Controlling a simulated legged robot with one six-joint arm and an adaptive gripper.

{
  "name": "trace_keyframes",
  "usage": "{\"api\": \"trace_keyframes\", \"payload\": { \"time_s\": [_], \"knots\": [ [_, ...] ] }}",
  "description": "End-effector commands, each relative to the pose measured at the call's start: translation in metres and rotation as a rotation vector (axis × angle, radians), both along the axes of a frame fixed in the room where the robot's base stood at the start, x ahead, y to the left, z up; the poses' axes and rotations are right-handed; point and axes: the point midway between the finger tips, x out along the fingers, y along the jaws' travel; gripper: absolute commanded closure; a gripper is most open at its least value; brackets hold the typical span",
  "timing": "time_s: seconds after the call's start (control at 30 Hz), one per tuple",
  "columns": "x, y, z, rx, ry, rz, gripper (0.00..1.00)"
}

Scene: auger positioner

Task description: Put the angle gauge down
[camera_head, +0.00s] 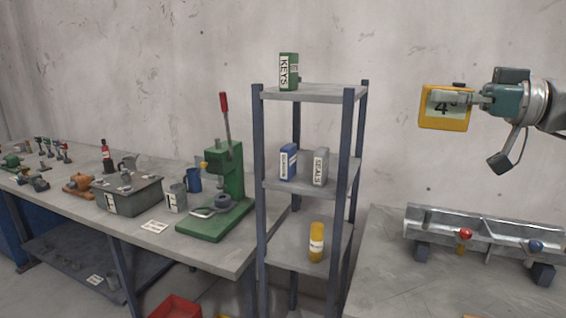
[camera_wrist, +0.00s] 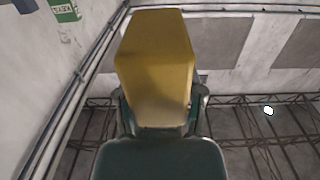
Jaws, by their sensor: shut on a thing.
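The angle gauge (camera_head: 434,118) is a yellow box with a pale display that shows a 4. My gripper (camera_head: 474,99) is shut on it and holds it up in the air, at the right in the head view. The gauge is well above the right-hand table (camera_head: 385,268) and apart from it. In the wrist view the yellow back of the gauge (camera_wrist: 155,68) fills the middle, between the two fingers of my gripper (camera_wrist: 158,102). The rest of the display is partly hidden by a finger.
A grey metal trough (camera_head: 490,228) with a red and a blue knob lies on the right table below the gauge. A shelf rack (camera_head: 347,150) with a green KEYS box (camera_head: 289,71) stands left of it. The table's left part is bare. A green press (camera_head: 225,180) stands on the left bench.

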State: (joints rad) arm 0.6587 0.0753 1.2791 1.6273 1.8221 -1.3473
Motion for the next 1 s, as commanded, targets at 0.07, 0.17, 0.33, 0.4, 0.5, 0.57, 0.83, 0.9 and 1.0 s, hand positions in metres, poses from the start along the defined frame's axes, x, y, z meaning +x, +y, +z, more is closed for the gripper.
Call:
{"api": "trace_keyframes", "payload": {
  "time_s": [0.07, 0.17, 0.33, 0.4, 0.5, 0.57, 0.83, 0.9, 1.0],
  "knots": [
    [0.010, -0.003, -0.009, 0.003, 0.002, -0.002, 1.00],
    [0.021, -0.009, -0.022, 0.003, 0.002, -0.009, 1.00],
    [0.045, -0.016, -0.051, 0.003, 0.004, -0.041, 1.00],
    [0.057, -0.019, -0.067, 0.003, 0.005, -0.061, 1.00],
    [0.075, -0.024, -0.096, 0.003, 0.007, -0.108, 1.00],
    [0.088, -0.027, -0.119, 0.004, 0.009, -0.150, 1.00],
    [0.131, -0.032, -0.239, 0.003, 0.013, -0.398, 1.00],
    [0.136, -0.031, -0.270, 0.004, 0.013, -0.464, 1.00],
    [0.141, -0.028, -0.316, 0.003, 0.016, -0.555, 1.00]
  ]
}}
